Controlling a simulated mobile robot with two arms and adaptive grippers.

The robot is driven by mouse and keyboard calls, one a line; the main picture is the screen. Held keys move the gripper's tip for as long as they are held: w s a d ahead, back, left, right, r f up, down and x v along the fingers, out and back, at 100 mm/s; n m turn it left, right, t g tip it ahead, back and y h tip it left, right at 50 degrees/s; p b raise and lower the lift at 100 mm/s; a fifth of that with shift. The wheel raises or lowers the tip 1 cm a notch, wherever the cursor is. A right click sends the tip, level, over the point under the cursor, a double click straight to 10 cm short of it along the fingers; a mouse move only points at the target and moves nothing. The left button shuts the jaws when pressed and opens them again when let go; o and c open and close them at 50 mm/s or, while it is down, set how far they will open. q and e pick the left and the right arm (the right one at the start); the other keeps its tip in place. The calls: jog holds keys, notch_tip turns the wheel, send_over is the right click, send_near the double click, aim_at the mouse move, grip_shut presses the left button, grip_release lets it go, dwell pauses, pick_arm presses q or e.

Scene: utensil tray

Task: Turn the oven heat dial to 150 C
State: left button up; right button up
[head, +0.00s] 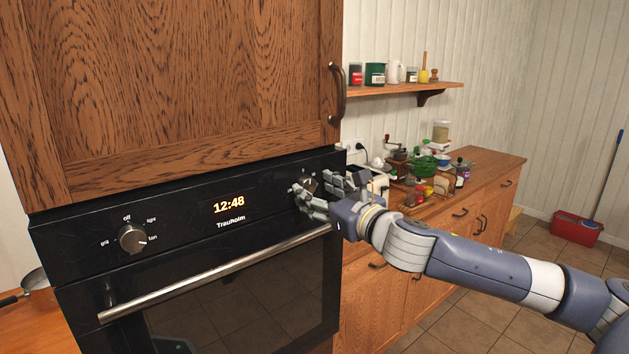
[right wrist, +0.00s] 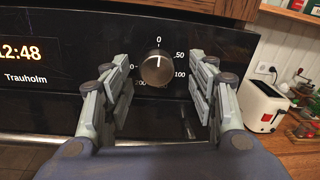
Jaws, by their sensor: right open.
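The oven heat dial (right wrist: 157,69) is a round metallic knob on the black control panel. In the right wrist view its pale pointer mark faces up, toward the 0. Marks 50 and 100 show to its right and 200 at its lower left; the 150 mark cannot be made out. My right gripper (head: 318,195) is open at the dial, with fingers on its left and right and visible gaps between. In the head view the dial (head: 308,184) is partly hidden by the fingers. My left gripper is not in view.
A second dial (head: 132,238) is at the panel's left, beside the 12:48 display (head: 229,204). The oven's handle bar (head: 215,273) runs below the panel. A wooden cabinet (head: 180,90) is above. A white toaster (right wrist: 264,105) stands on the counter to the right.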

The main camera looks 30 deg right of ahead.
jog(key=shift+w+a, duration=0.2)
jog(key=shift+w, duration=0.4)
jog(key=c, duration=1.1)
jog(key=shift+o, duration=0.2)
